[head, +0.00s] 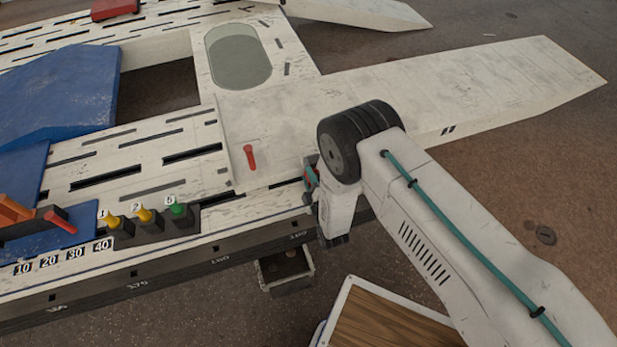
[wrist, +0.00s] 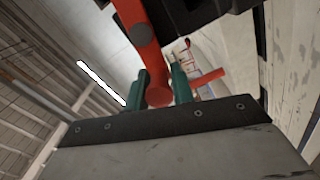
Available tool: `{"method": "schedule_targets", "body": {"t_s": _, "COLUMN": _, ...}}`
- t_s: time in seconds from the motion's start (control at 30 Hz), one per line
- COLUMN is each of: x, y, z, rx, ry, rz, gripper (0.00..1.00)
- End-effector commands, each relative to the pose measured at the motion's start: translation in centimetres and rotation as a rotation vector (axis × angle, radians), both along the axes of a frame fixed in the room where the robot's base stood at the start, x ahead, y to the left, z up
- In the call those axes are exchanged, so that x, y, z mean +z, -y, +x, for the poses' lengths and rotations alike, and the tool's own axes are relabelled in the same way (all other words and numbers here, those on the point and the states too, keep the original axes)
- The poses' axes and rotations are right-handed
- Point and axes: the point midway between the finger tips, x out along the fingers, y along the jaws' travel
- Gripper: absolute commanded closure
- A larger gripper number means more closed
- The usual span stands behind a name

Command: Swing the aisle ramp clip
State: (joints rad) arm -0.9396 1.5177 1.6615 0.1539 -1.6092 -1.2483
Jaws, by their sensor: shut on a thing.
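My gripper (head: 309,181) is at the near edge of the white frame bench, beside the foot of the pale ramp (head: 455,92). Its teal fingers (wrist: 156,90) are shut on a red clip (wrist: 146,47) in the wrist view. The held clip is a red arm with a rounded end between the fingers and a grey pivot disc higher up. In the head view only a bit of red shows there; my wrist hides the rest. A second red clip (head: 250,158) stands on the ramp's pale plate, apart from my gripper.
Yellow and green knobs (head: 145,214) on black blocks line the near rail (head: 150,275). Blue panels (head: 60,95) lie at the left. A small open box (head: 286,271) hangs below the rail. A wood-topped surface (head: 385,325) is at the bottom. Brown floor is clear beyond the ramp.

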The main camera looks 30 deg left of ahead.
Motion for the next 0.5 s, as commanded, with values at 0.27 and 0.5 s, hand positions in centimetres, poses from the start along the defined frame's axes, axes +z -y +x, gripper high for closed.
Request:
{"method": "schedule_targets", "body": {"t_s": 0.27, "x": -0.14, "y": 0.08, "z": -0.06, "rx": 0.000, "ry": -0.003, "rz": -0.003, "gripper": 0.55}}
{"method": "schedule_targets", "body": {"t_s": 0.5, "x": -0.14, "y": 0.46, "z": -0.48, "rx": 0.000, "ry": -0.003, "rz": -0.003, "gripper": 0.55}}
